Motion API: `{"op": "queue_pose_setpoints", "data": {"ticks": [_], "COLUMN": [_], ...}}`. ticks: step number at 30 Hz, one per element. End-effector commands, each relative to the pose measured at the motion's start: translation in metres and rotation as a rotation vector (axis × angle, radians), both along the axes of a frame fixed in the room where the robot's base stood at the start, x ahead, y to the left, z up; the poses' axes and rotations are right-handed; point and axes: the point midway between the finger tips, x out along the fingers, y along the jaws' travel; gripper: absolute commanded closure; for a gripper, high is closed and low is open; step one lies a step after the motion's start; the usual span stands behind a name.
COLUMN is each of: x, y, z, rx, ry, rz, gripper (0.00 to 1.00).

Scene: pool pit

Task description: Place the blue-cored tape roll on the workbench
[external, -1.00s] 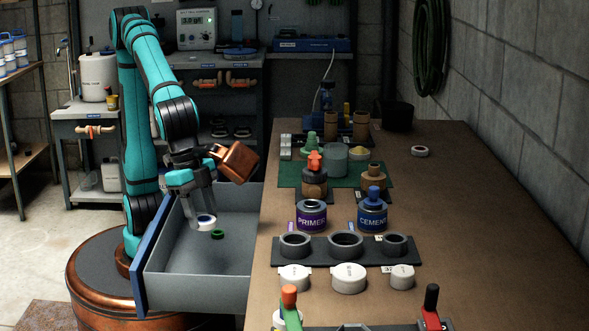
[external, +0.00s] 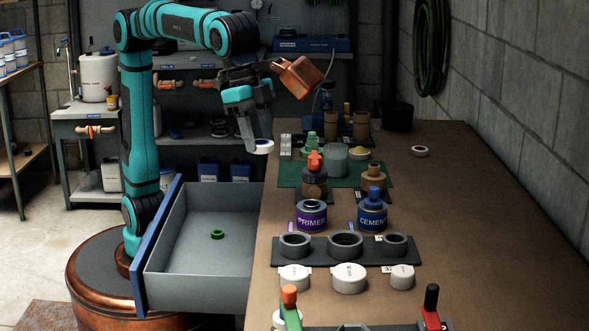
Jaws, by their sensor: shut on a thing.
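My gripper (external: 252,140) is shut on a white tape roll (external: 262,148) and holds it in the air, above and behind the open drawer, near the left edge of the workbench (external: 480,230). The roll's inner core shows bluish. A green ring (external: 217,234) lies in the drawer (external: 165,262).
The bench's left part holds a purple PRIMER can (external: 311,216), a blue CEMENT can (external: 372,214), a dark rack of grey rings (external: 335,262), white caps (external: 348,279) and a green mat (external: 287,178). The bench's right side is largely clear, with a wall beyond.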

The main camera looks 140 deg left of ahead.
Motion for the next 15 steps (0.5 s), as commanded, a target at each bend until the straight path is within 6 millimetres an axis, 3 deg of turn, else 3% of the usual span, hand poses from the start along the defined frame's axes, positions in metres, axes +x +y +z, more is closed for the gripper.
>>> {"op": "queue_pose_setpoints", "data": {"ticks": [6, 15], "x": [0.045, 0.092], "y": [0.069, 0.172], "z": [0.008, 0.014], "rx": [0.0, 0.0], "ry": [0.0, 0.001], "rz": [0.01, 0.013], "gripper": [0.77, 0.77]}}
